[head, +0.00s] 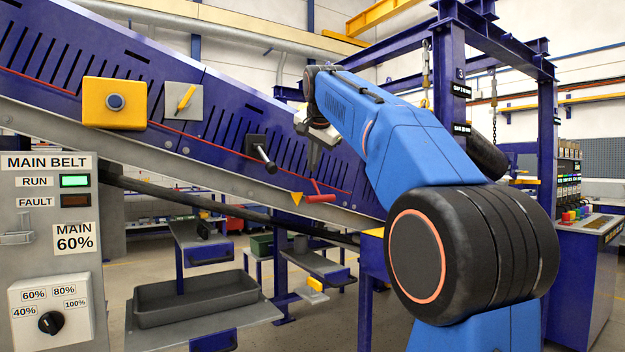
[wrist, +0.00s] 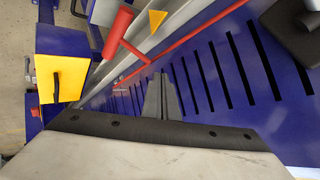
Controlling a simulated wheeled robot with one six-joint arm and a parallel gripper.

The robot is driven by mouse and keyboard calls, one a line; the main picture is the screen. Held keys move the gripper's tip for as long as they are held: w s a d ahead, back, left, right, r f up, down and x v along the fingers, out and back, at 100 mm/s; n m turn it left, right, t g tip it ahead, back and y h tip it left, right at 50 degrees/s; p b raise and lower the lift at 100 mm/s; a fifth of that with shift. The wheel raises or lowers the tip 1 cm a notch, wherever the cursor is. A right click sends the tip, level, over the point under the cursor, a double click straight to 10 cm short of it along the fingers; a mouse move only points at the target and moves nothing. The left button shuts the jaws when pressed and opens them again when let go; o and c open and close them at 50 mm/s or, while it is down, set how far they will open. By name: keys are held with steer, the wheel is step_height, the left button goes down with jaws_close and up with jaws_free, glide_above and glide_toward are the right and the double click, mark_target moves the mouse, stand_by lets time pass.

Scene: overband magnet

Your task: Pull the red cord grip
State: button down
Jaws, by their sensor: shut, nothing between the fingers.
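The red cord grip (head: 320,198) is a red T-shaped handle at the conveyor's lower side edge in the head view, beside a small yellow triangle (head: 296,198). In the wrist view the grip (wrist: 118,32) is at the upper left, with its stem running down right towards the fingers. The thin red cord (wrist: 205,32) runs along the blue conveyor side. My gripper (head: 313,160) is above and slightly left of the grip in the head view. In the wrist view its fingers (wrist: 162,82) are together and empty, with no clear contact with the grip.
A black lever (head: 262,153) sticks out from the conveyor side, left of my gripper. A yellow box with a round blue button (head: 115,102) and a grey plate with a yellow handle (head: 184,100) are further left. A grey tray (head: 200,300) stands below the conveyor.

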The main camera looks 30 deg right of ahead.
mark_target(313, 182)
steer(key=shift+f, duration=0.2)
steer(key=shift+f, duration=0.2)
steer(key=shift+f, duration=2.6)
stand_by(3.2)
steer(key=shift+r, duration=3)
